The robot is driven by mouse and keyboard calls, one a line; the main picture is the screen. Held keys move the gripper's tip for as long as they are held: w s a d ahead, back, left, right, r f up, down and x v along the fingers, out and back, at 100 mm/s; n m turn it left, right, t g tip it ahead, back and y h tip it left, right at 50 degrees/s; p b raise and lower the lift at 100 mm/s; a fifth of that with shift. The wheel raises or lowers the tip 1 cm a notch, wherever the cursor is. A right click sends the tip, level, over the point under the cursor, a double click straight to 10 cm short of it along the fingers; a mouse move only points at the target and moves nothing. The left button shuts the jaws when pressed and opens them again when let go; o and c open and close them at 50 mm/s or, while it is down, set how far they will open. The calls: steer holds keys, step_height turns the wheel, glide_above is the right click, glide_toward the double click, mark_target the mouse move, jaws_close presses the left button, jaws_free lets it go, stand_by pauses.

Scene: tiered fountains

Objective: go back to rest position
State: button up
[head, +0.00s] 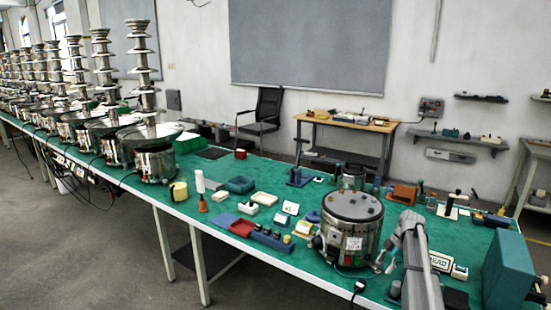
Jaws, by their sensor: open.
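My grey arm reaches in from the bottom right of the head view, over the near edge of the green-topped table (285,262). My gripper (381,264) hangs low at its end, just right of a round metal fountain base (345,240) with a dark flat top. The gripper is small in this view, but its jaws are open and I see nothing held between them. I cannot tell whether it touches the base or the table.
Tiered metal fountains (142,65) line the table to the left. Blue and red trays (242,228), small blocks and a teal box (507,268) crowd the right end. A black chair (262,112) and a wooden desk (345,121) stand behind. Grey floor (90,250) is open at left front.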

steer(key=shift+s+a+r, duration=0.15)
steer(key=shift+s+a, duration=0.1)
steer(key=shift+a, duration=0.1)
steer(key=s+a+r+m+h+p, duration=0.2)
steer(key=s+a+r+m+p, duration=0.2)
steer(key=s+a+m, duration=0.5)
steer(key=s+a+r+m+h+p, duration=0.2)
steer(key=s+a+r+m+p, duration=0.2)
steer(key=s+a+m, duration=0.6)
steer(key=s+a+p, duration=0.2)
steer(key=s, duration=0.5)
steer(key=shift+a+r+t, duration=0.3)
steer(key=shift+a+r, duration=0.1)
steer(key=shift+w, duration=0.1)
